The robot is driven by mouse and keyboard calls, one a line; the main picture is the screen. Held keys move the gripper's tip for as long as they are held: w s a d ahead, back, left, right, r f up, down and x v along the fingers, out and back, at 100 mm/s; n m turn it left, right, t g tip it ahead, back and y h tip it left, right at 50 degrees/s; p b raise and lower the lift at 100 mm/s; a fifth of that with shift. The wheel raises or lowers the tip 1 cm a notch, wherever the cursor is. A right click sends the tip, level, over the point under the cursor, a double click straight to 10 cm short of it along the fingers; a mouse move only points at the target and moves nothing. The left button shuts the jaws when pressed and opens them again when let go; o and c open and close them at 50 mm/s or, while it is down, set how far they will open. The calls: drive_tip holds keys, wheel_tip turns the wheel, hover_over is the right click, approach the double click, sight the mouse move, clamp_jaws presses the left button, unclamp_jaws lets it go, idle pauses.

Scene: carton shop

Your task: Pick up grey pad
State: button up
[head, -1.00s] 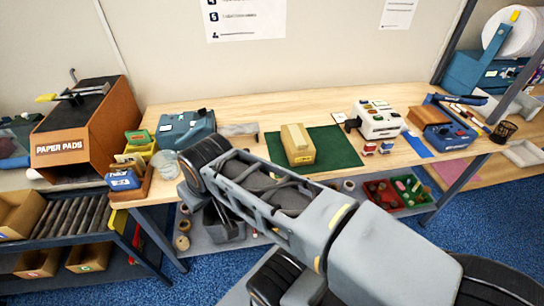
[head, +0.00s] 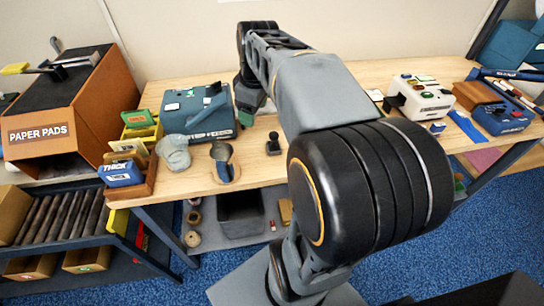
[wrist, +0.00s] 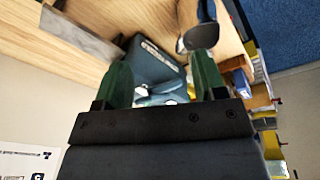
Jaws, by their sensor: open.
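The grey pad (head: 173,153) looks like a pale, crumpled lump on the front left of the wooden table, in front of the blue machine (head: 198,112). My gripper (head: 250,98) hangs above the table just right of the blue machine, so it is behind and right of the pad and apart from it. In the wrist view my gripper (wrist: 163,85) is open, its two green fingers spread with nothing held. The blue machine (wrist: 152,60) shows beyond the gap between them.
A dark-handled scoop (head: 223,160) lies right of the pad. The blue THICK box (head: 121,172) and yellow bins (head: 142,128) stand left of it. The orange PAPER PADS dispenser (head: 65,115) is further left. A white machine (head: 418,97) stands at the right.

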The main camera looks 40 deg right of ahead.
sight(274, 134)
drive_tip(key=w+d+f+n+g+y+b, duration=0.1)
drive_tip(key=d+f+n+b, duration=0.15)
drive_tip(key=d, duration=0.25)
drive_tip(key=w+d+f+n+b, duration=0.1)
drive_tip(key=w+d+f+b, duration=0.1)
drive_tip(key=d+f, duration=0.25)
drive_tip(key=shift+n, duration=0.45)
drive_tip(key=f, duration=0.3)
drive_tip(key=f+b, duration=0.1)
drive_tip(key=f, duration=0.2)
drive_tip(key=shift+w+d+f, duration=0.15)
drive_tip(key=shift+d+f, duration=0.05)
drive_tip(key=shift+f, duration=0.1)
drive_tip(key=shift+w+a+f, duration=0.1)
drive_tip(key=shift+w+f, duration=0.05)
drive_tip(key=shift+f, duration=0.9)
drive_tip(key=shift+w+a+f, duration=0.1)
drive_tip(key=shift+f, duration=0.9)
drive_tip(key=shift+w+a+f, duration=0.1)
drive_tip(key=shift+w+f, duration=0.05)
drive_tip(key=shift+f, duration=0.9)
drive_tip(key=shift+c, duration=0.4)
drive_tip(key=c, duration=0.9)
drive_tip(key=shift+c, duration=0.3)
drive_tip(key=shift+r, duration=0.15)
